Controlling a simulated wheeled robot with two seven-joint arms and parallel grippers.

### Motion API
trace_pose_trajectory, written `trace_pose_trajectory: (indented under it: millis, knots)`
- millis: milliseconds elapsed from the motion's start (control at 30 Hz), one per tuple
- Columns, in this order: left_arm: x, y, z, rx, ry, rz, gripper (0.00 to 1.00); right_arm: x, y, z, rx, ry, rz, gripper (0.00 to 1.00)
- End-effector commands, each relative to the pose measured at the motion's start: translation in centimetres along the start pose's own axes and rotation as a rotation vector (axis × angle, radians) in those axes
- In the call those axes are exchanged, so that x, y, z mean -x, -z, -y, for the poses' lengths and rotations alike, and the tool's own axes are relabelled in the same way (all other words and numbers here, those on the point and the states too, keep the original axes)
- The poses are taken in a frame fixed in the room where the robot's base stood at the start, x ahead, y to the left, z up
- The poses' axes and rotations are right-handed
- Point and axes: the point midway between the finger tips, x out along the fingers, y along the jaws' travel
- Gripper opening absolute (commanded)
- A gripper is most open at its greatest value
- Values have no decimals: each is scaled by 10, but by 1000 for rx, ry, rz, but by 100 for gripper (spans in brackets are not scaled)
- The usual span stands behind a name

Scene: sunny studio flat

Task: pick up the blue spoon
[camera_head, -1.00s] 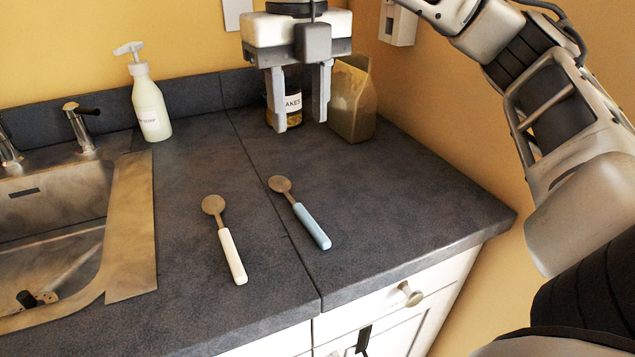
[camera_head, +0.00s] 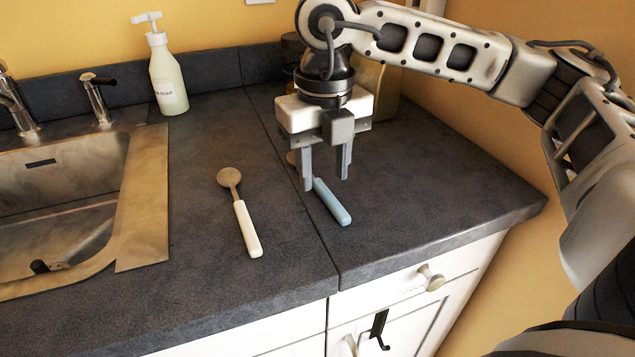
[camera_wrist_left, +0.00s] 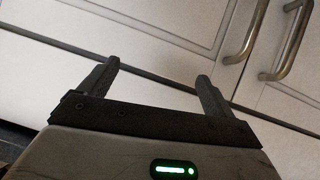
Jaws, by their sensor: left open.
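The blue spoon (camera_head: 332,203) lies on the dark worktop, its blue handle towards the front edge and its metal bowl partly hidden behind a finger of my right gripper. My right gripper (camera_head: 326,184) points down over the spoon's bowl end, with its two fingers apart and nothing seen between them. I cannot tell its exact height above the spoon. My left gripper (camera_wrist_left: 150,82) shows only in the left wrist view. It is open and empty, in front of white cabinet doors.
A white-handled spoon (camera_head: 247,228) lies left of the blue one. A soap bottle (camera_head: 167,75) stands at the back by the sink (camera_head: 60,200). A paper bag (camera_head: 385,85) and a jar stand behind my right arm. The worktop (camera_head: 430,170) is clear at the right.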

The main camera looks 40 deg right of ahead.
Motion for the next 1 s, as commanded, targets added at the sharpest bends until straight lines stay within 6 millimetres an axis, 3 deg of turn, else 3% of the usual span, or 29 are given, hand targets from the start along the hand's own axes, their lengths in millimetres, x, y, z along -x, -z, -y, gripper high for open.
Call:
trace_pose_trajectory:
  millis: [133,400,567,867,1000]
  knots:
    - [-1,-1,0,-1,0,1,90,-18,0,0,-1,0,-1,40]
    - [-1,-1,0,-1,0,1,90,-21,0,0,-1,0,1,40]
    - [-1,-2,1,-2,0,1,90,-21,0,0,0,0,1,0]
    - [-1,-2,1,-2,0,2,90,-20,0,0,0,0,2,0]
    - [0,-1,1,-2,0,2,90,-7,-1,0,0,-2,6,0]
